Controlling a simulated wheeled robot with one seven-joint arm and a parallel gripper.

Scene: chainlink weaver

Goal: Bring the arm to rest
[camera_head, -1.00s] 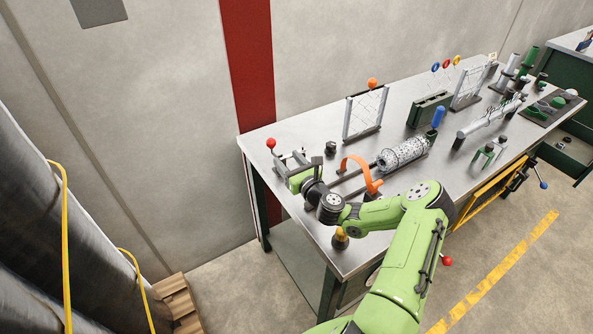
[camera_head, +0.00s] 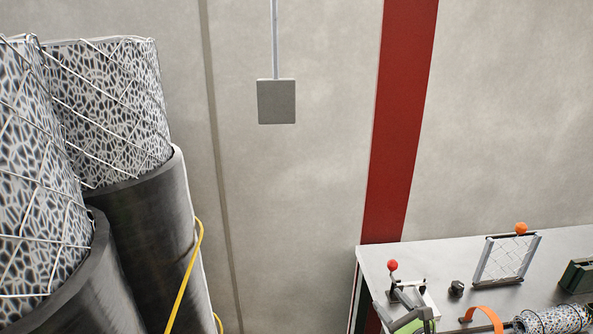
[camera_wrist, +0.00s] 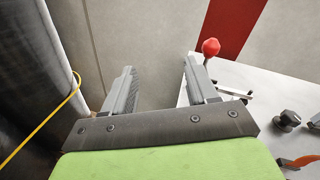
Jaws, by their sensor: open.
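My gripper (camera_wrist: 160,88) shows in the wrist view with its two grey fingers spread apart and nothing between them. It points toward the bare wall near the left corner of the workbench (camera_wrist: 245,78). In the head view, a green part of my arm shows at the bottom edge by the bench's near left corner; most of the arm is out of that view. A red-knobbed lever (camera_wrist: 210,47) shows just beyond the right finger in the wrist view. The lever also shows in the head view (camera_head: 392,266).
Large dark rolls (camera_head: 140,230) with mesh sleeves stand close on the left, with a yellow strap (camera_head: 186,275). On the bench are a mesh frame with an orange ball (camera_head: 508,257), an orange arch (camera_head: 484,313) and a mesh cylinder (camera_head: 553,318).

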